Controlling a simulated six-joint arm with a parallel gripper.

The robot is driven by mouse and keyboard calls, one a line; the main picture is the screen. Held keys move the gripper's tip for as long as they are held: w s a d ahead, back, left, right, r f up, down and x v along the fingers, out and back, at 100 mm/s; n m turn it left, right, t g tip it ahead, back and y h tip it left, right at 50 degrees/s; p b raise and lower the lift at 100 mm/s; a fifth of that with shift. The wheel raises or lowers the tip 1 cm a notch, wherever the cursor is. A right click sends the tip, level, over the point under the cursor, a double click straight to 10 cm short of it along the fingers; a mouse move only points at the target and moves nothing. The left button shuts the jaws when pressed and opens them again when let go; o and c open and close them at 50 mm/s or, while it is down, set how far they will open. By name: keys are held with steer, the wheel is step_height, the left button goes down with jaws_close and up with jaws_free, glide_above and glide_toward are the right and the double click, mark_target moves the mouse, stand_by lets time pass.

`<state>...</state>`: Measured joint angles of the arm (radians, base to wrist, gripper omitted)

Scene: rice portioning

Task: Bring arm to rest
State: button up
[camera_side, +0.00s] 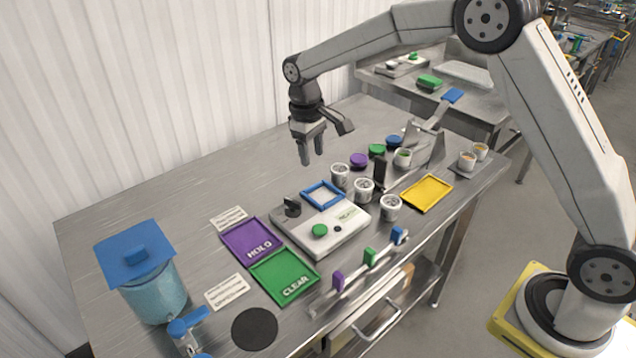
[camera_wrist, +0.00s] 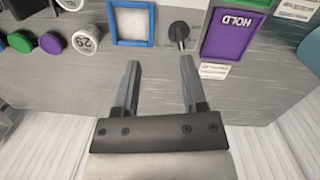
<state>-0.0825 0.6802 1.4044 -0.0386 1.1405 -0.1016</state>
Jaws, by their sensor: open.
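My gripper (camera_side: 312,150) hangs from my raised arm above the back part of the metal table (camera_side: 180,190), pointing down. It is open and empty. In the wrist view the two fingers of my gripper (camera_wrist: 160,75) are spread apart with only bare table between them. Nothing touches the fingers. A grey scale-like device (camera_side: 335,238) with a blue square frame (camera_side: 323,195), a black knob and a green button stands in front of and below my gripper. The blue frame also shows in the wrist view (camera_wrist: 131,42).
A purple HOLD tray (camera_side: 238,241) and green CLEAR tray (camera_side: 270,283) lie left of the device. A blue-lidded container (camera_side: 155,290) stands at the front left. Labelled white cups (camera_side: 364,190), coloured lids (camera_side: 358,159) and a yellow tray (camera_side: 427,193) are on the right. The back left table is clear.

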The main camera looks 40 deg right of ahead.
steer(key=s+d+f+m+t, duration=0.1)
steer(key=s+d, duration=0.1)
steer(key=s, duration=1)
steer(key=s+d+f+m+t, duration=0.1)
steer(key=s+f+t, duration=0.1)
steer(key=s, duration=0.9)
steer(key=shift+s+d+f, duration=0.25)
steer(key=shift+s+d, duration=0.1)
steer(key=shift+s, duration=0.05)
